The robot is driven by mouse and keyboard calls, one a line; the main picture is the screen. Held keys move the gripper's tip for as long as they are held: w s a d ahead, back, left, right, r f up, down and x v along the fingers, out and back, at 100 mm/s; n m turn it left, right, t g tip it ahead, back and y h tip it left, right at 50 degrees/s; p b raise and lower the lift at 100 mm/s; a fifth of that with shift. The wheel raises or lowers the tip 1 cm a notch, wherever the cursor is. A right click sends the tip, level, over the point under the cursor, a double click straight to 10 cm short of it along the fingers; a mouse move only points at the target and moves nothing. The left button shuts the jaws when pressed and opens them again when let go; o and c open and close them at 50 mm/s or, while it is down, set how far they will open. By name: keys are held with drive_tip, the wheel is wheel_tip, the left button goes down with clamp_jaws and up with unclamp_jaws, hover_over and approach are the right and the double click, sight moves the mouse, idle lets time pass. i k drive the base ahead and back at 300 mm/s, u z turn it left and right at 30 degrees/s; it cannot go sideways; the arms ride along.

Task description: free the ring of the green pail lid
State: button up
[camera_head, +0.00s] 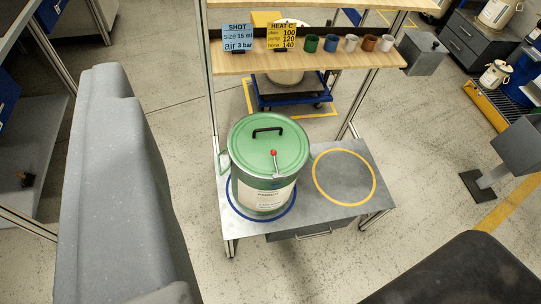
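The green pail (264,196) stands upright on the left half of a low grey metal table, within a blue circle. Its green lid (255,143) sits on top, level, with a black handle (267,130). A thin lever with a red knob (273,153) lies at the lid's front side, its lower end near the rim. The ring (249,176) follows the lid's edge; I cannot tell from here whether it is clamped. A pale label shows on the pail's front. My gripper cannot be made out in this view, and nothing touches the pail lid.
An empty yellow circle (344,178) marks the table (334,214) right of the pail. Above and behind, a wooden shelf (330,61) carries two signs and several cups, with metal posts beside it. Large grey and dark parts, probably mine, fill the left and lower right.

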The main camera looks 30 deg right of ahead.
sight(273, 153)
drive_tip(key=i, duration=1)
